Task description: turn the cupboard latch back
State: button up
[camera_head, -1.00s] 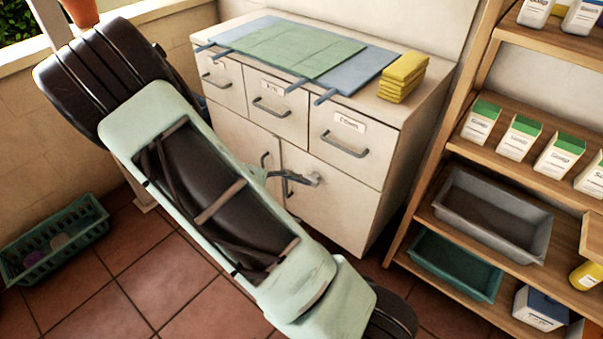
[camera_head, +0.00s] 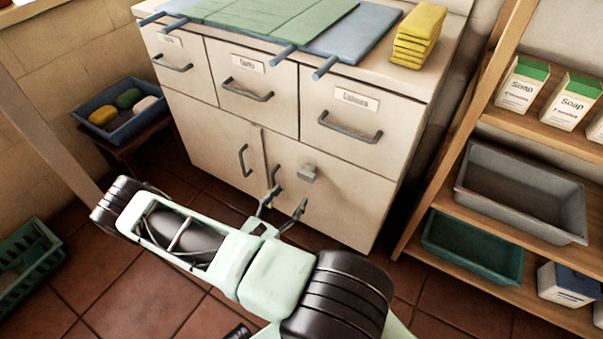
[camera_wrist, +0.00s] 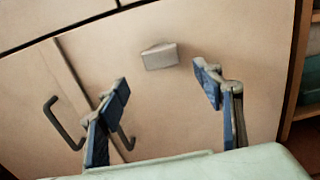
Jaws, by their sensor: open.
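In the wrist view the latch (camera_wrist: 159,56) lies nearly crosswise, slightly tilted, ahead of my fingers. My gripper (camera_head: 285,201) is open and empty, in front of the doors and below the latch in the head view. In the wrist view its fingertips (camera_wrist: 163,82) are spread wide on either side of the latch's line, not touching it. Both doors look closed.
Two door handles (camera_head: 244,160) stand near the seam, left of the latch; one finger overlaps the right one in the wrist view. Labelled drawers (camera_head: 344,122) sit above. A wooden shelf (camera_head: 500,265) with tubs stands right, and a blue basket (camera_head: 128,127) stands left.

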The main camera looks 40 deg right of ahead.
aim_at(304, 178)
jog(key=b+x, duration=0.2)
jog(key=x, duration=0.8)
jog(key=shift+d, duration=0.3)
jog(key=c, duration=1.2)
